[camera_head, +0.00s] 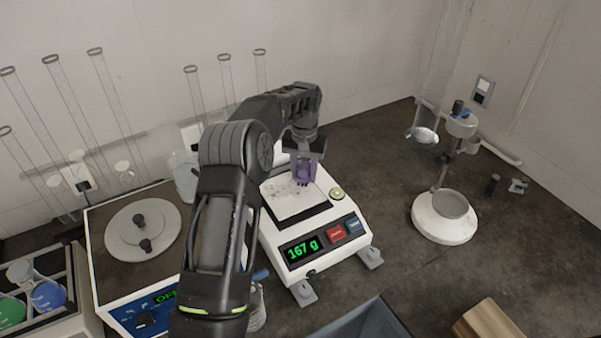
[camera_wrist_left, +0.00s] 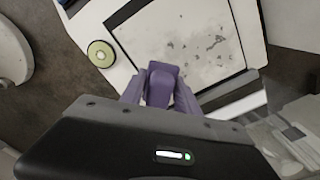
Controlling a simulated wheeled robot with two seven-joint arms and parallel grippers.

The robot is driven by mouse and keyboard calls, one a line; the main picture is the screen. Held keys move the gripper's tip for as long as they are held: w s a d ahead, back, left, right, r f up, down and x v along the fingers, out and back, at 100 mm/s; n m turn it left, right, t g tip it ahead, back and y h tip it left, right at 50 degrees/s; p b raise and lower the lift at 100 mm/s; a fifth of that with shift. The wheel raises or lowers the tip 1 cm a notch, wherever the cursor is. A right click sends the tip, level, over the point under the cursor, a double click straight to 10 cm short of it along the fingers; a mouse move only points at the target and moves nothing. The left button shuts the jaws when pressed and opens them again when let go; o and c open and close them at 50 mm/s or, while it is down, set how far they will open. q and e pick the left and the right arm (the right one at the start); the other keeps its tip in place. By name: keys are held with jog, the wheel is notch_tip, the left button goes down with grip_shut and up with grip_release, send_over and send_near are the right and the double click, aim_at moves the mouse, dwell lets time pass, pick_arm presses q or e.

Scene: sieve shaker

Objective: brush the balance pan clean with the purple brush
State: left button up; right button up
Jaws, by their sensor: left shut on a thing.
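The balance (camera_head: 290,247) is a white box with a green display reading 167 g. Its flat pale pan (camera_head: 292,203) has dark specks on it, clearer on the pan in the left wrist view (camera_wrist_left: 185,45). My left gripper (camera_head: 303,178) is shut on the purple brush (camera_wrist_left: 160,85). The brush is over the pan's right edge in the head view. Whether the bristles touch the pan cannot be told. My left arm hides the left part of the balance. My right gripper is not in view.
A round-lidded machine (camera_head: 142,262) stands left of the balance, with a rack of coloured flasks (camera_head: 45,296) beyond it. A white stand (camera_head: 443,228) is at the right. A grey bin (camera_head: 365,322) and a wooden block (camera_head: 488,322) are at the front.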

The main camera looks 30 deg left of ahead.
pick_arm(q)
jog(key=shift+r, duration=3)
jog(key=shift+r, duration=1.5)
